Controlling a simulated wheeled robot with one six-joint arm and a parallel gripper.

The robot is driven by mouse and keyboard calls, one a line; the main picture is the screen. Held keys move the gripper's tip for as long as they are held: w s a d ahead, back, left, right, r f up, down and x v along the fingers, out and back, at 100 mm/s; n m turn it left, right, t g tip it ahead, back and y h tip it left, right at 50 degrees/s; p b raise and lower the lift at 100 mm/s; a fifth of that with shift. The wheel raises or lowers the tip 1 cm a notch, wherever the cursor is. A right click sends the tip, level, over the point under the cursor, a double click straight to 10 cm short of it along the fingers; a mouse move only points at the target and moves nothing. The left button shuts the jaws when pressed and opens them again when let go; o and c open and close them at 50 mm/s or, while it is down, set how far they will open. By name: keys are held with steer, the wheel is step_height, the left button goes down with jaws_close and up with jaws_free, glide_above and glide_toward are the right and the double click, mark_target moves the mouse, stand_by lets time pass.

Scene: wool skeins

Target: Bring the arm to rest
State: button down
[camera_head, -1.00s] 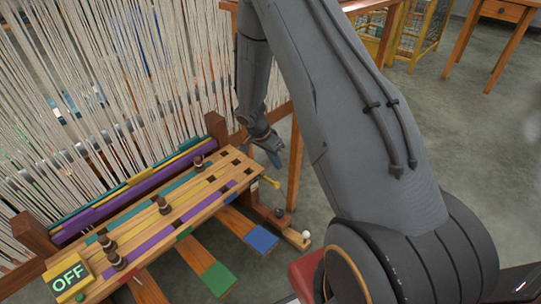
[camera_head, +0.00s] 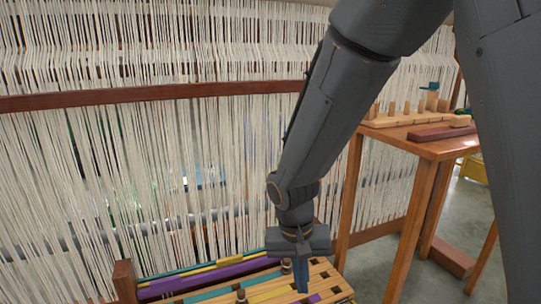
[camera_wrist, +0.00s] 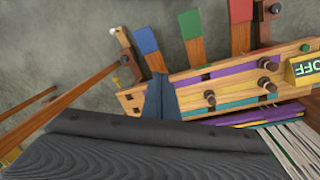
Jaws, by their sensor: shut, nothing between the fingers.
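My arm reaches down from the upper right in the head view. My gripper (camera_head: 303,280) points down, its narrow fingers shut and empty. It appears in front of the right part of the slotted wooden board (camera_head: 335,280) at the loom's foot. The wrist view shows the shut fingers (camera_wrist: 160,97) over the board (camera_wrist: 190,77), near its end opposite the OFF sign (camera_wrist: 304,68). Whether the fingers touch the board cannot be told. Dark pegs stand in the board, one peg (camera_head: 241,296) low in the head view. The board's lower part is cut off there.
The loom's pale hanging threads (camera_head: 150,170) fill the left and middle, crossed by a brown beam (camera_head: 150,95). A wooden table (camera_head: 440,145) with small wooden pieces stands right. Green (camera_wrist: 190,24) and blue (camera_wrist: 145,40) pedals project from the board. Grey floor lies beyond.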

steer(key=s+a+r+n+y, duration=0.1)
steer(key=s+a+r+n, duration=0.25)
steer(key=s, duration=0.45)
steer(key=s+a+r+n+y, duration=0.1)
steer(key=s+a+r+n, duration=0.25)
steer(key=s, duration=0.45)
steer(key=d+r+m+p, duration=0.5)
steer(key=d+r+p, duration=1.4)
steer(key=p, duration=0.7)
step_height(320, 180, up, 4)
steer(key=shift+f+m+h, duration=0.25)
steer(key=shift+m+h, duration=0.05)
steer(key=shift+m, duration=0.1)
